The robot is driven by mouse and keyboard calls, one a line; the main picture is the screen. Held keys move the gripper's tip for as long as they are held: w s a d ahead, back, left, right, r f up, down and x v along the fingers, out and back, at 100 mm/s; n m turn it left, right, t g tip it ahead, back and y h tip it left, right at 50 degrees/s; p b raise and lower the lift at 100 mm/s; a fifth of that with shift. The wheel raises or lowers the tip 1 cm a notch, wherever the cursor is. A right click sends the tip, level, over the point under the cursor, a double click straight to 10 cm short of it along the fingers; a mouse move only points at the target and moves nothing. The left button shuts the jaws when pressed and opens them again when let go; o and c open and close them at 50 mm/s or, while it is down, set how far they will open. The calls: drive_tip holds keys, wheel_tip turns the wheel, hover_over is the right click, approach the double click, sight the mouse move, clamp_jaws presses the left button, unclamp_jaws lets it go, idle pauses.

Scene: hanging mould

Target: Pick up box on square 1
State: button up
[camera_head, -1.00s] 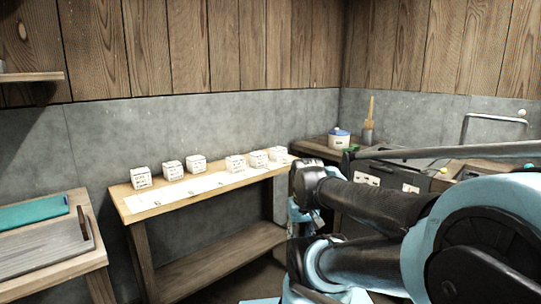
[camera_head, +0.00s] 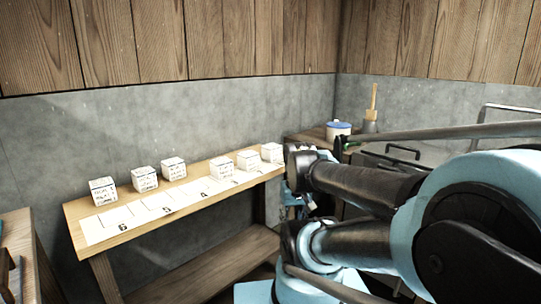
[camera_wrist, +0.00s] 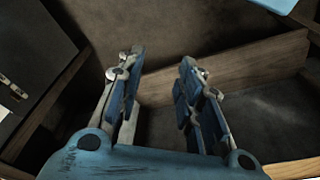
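Several white boxes with writing stand in a row on a wooden bench (camera_head: 140,232) in the head view. A white strip (camera_head: 175,203) marked off in numbered squares lies along it in front of them. The left end reads 6 and 5; the numbers at the right end are too small to read. The rightmost box (camera_head: 271,152) stands at the bench's far right end, close to my arm in the picture. My gripper (camera_wrist: 160,70) is open and empty in the wrist view, its two fingers well apart. No box shows between the fingers.
A blue-lidded pot (camera_head: 338,130) and a holder with a wooden utensil (camera_head: 371,115) stand on the corner counter. The bench has a lower shelf (camera_head: 215,268). Another wooden table (camera_head: 22,250) is at the left edge. Wooden boards (camera_wrist: 235,65) lie below my gripper in the wrist view.

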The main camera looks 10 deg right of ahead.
drive_tip(key=o, duration=1.2)
wheel_tip(320, 180, up, 2)
drive_tip(key=shift+w+r+m, duration=0.1)
drive_tip(key=shift+m, duration=0.4)
drive_tip(key=shift+c, duration=0.2)
wheel_tip(320, 180, up, 20)
drive_tip(key=r+m+t+y, duration=0.1)
drive_tip(key=m+t+y, duration=0.15)
drive_tip(key=m, duration=2.55)
hover_over(274, 147)
drive_tip(key=s+d, duration=0.3)
drive_tip(key=s, duration=0.1)
drive_tip(key=shift+g, duration=0.55)
drive_tip(key=x, duration=1.2)
drive_tip(key=shift+a, duration=0.1)
drive_tip(key=w+f, duration=0.2)
drive_tip(key=f, duration=0.1)
drive_tip(key=shift+w+a+f, duration=0.1)
drive_tip(key=shift+a+f, duration=0.15)
drive_tip(key=shift+a, duration=0.15)
drive_tip(key=shift+w+a+f, duration=0.1)
drive_tip(key=shift+w+f, duration=0.05)
drive_tip(key=shift+f, duration=0.45)
